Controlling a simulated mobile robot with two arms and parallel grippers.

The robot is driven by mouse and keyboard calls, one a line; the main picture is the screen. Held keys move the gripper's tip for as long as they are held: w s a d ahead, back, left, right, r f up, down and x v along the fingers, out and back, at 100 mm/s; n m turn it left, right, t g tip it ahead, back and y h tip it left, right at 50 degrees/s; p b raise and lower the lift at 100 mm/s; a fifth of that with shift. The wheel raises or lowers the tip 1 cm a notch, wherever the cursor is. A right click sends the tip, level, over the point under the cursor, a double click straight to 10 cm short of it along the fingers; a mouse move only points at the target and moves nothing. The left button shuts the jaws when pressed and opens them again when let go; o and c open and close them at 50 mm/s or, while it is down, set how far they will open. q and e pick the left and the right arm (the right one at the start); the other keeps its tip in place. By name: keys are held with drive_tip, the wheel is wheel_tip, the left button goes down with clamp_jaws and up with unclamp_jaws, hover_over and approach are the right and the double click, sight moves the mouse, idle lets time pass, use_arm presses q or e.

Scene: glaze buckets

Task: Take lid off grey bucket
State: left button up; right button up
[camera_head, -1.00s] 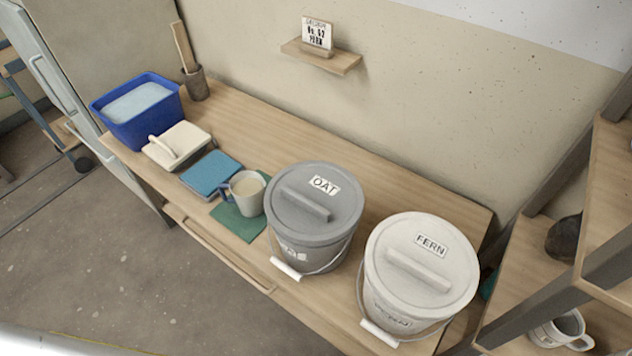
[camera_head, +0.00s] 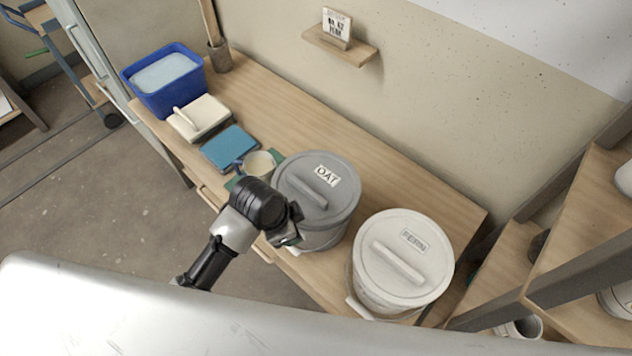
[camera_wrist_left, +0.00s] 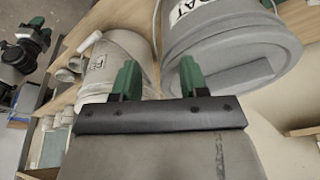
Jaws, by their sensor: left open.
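The grey bucket (camera_head: 322,239) stands on the wooden bench with its grey lid (camera_head: 335,200) on top, marked OAT. The lid has a raised bar handle (camera_head: 308,190). My left gripper (camera_head: 290,232) is in front of the bucket's near left side and hides part of it. In the left wrist view its green fingers (camera_wrist_left: 160,80) are apart with nothing between them, and the grey lid (camera_wrist_left: 215,45) is close beyond the right finger. A dark gripper with green tips, seemingly my right one (camera_wrist_left: 30,42), is at that view's left edge; its jaw state is unclear.
The white FERN bucket (camera_head: 400,285), lidded, stands right of the grey one. Bare bench (camera_head: 290,115) lies behind. A shelf unit (camera_head: 575,240) is at right.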

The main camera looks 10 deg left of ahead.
use_arm(q)
drive_tip(key=w+r+m, duration=0.2)
drive_tip(key=w+d+r+m, duration=0.1)
drive_tip(key=w+r+m, duration=0.1)
drive_tip(key=m, duration=0.1)
drive_tip(key=w+r+m+g, duration=0.1)
drive_tip(key=w+r+m, duration=0.1)
drive_tip(key=shift+w+d+m+y+p, duration=0.3)
drive_tip(key=shift+w+y+p, duration=0.1)
drive_tip(key=w+a+r+m+g+y, duration=0.1)
drive_tip(key=w+a+r+m+y, duration=0.1)
drive_tip(key=w+r+m, duration=0.3)
hover_over(294, 177)
drive_tip(key=f, duration=0.4)
drive_tip(key=f+p, duration=0.1)
drive_tip(key=f, duration=0.2)
drive_tip(key=shift+d, duration=0.35)
drive_tip(key=f, duration=0.1)
drive_tip(key=f+p, duration=0.1)
drive_tip(key=f, duration=0.2)
drive_tip(key=shift+s+a+f, duration=0.1)
drive_tip(key=shift+a, duration=0.25)
drive_tip(key=shift+f, duration=0.5)
clamp_jaws()
